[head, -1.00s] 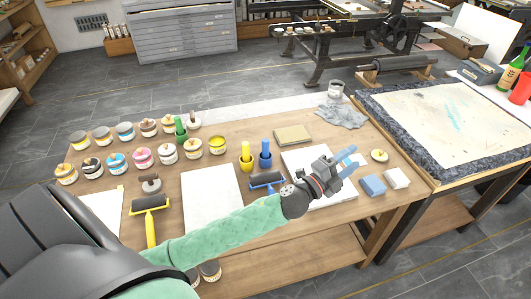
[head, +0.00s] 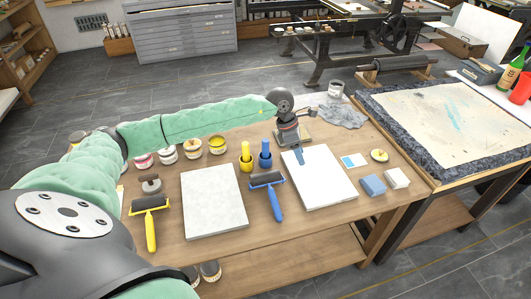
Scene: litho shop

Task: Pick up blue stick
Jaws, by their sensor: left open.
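A blue stick (head: 265,147) stands upright in a small blue cup (head: 265,162) on the wooden table. A similar yellow stick (head: 246,149) in a yellow cup stands just to its left. My left gripper (head: 300,158) points down to the right of the blue stick, above the upper left part of a white sheet. It is open, with nothing seen between its bluish fingers, and is apart from the stick. The gap between the fingers is hard to see from this angle. My right gripper is not in view.
A blue-handled roller (head: 269,190) lies in front of the cups, beside a pale slab (head: 213,200). Paint jars (head: 217,145) stand to the left, some hidden by my arm. A blue block (head: 372,185) lies at the right.

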